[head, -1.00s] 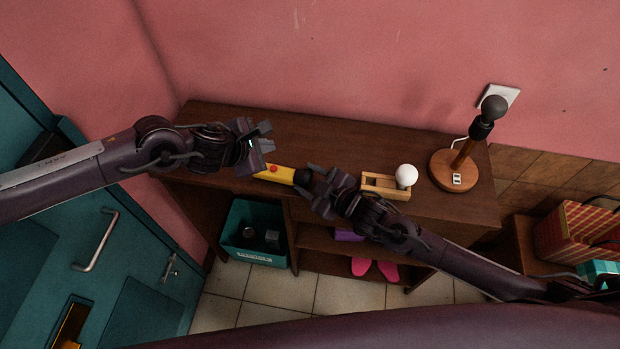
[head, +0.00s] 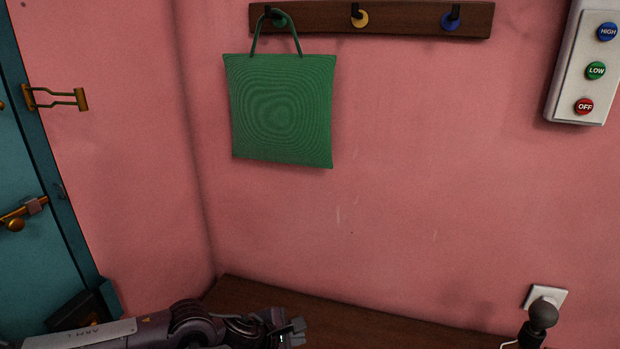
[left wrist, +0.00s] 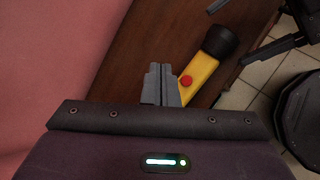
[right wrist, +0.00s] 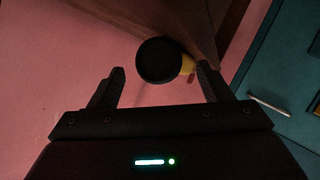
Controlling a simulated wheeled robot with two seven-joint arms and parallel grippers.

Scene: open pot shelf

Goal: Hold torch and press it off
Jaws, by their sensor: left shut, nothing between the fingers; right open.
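The yellow torch (left wrist: 203,72) has a red button (left wrist: 186,80) and a wide black head (left wrist: 221,42). In the left wrist view it lies along the dark wooden top. My left gripper (left wrist: 162,68) is shut and empty, its tips close beside the red button; I cannot tell whether they touch the torch. It also shows at the bottom of the head view (head: 293,332). My right gripper (right wrist: 160,72) is open, with the black torch head (right wrist: 158,60) ahead between its fingers. No glow shows on the torch head. The torch is outside the head view.
The wooden top (head: 350,325) meets the pink wall. A green bag (head: 282,110) hangs from a hook rail (head: 400,18). A panel with HIGH, LOW and OFF buttons (head: 584,106) is at upper right.

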